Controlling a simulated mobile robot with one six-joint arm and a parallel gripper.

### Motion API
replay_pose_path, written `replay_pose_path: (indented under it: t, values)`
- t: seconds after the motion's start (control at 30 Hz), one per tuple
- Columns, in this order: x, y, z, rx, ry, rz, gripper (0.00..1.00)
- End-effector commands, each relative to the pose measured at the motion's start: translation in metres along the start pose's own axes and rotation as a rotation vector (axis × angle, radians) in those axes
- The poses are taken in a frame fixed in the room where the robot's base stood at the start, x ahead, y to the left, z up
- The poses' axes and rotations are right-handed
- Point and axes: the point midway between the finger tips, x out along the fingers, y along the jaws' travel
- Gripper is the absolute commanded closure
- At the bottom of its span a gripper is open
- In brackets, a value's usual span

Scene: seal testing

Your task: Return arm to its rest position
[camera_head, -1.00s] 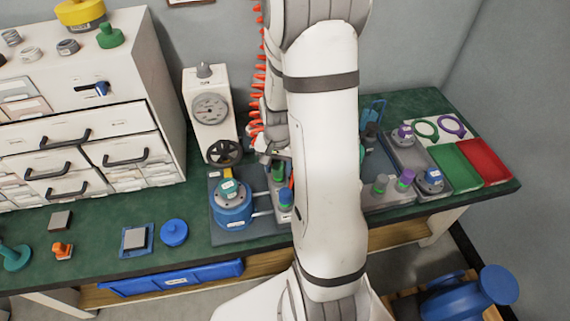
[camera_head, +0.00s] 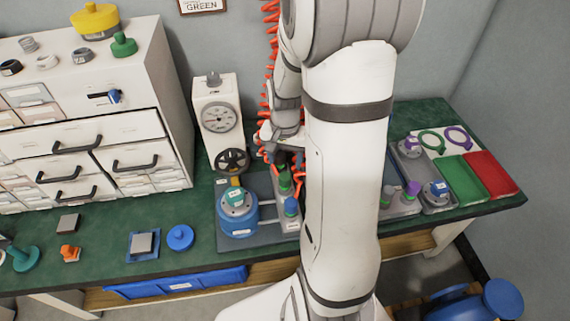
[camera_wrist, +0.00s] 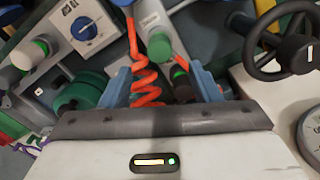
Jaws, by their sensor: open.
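My gripper (camera_head: 268,148) is partly hidden behind my arm in the head view, above the back of the green bench and right of the gauge unit. In the wrist view its two blue-grey fingers (camera_wrist: 161,86) stand apart. An orange coiled cord (camera_wrist: 146,75) shows between them, and no object is clearly held. My white arm (camera_head: 342,190) stands upright across the middle of the head view. A blue test fixture (camera_head: 238,215) with a teal-topped part stands on a grey base, lower left of my gripper. Green-topped (camera_head: 284,182) and blue-topped (camera_head: 291,206) parts stand beside it.
The gauge unit (camera_head: 218,120) with a black handwheel (camera_head: 232,161) stands close left of my gripper. A white drawer cabinet (camera_head: 95,130) is farther left. Green (camera_head: 464,182) and red (camera_head: 492,174) trays lie at the right. My arm hides the middle of the bench (camera_head: 205,255).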

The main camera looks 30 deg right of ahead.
Motion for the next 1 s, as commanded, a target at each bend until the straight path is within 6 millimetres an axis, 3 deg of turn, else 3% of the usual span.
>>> replay_pose_path:
  t: [0.53, 0.63, 0.77, 1.0]
  values:
    - [-0.003, 0.001, 0.000, 0.001, -0.001, 0.000, 0.43]
    - [-0.010, -0.001, 0.003, -0.013, 0.005, -0.002, 0.43]
    - [-0.044, -0.005, 0.017, -0.083, 0.028, -0.013, 0.43]
    - [-0.138, -0.013, 0.071, -0.331, 0.102, -0.043, 0.43]
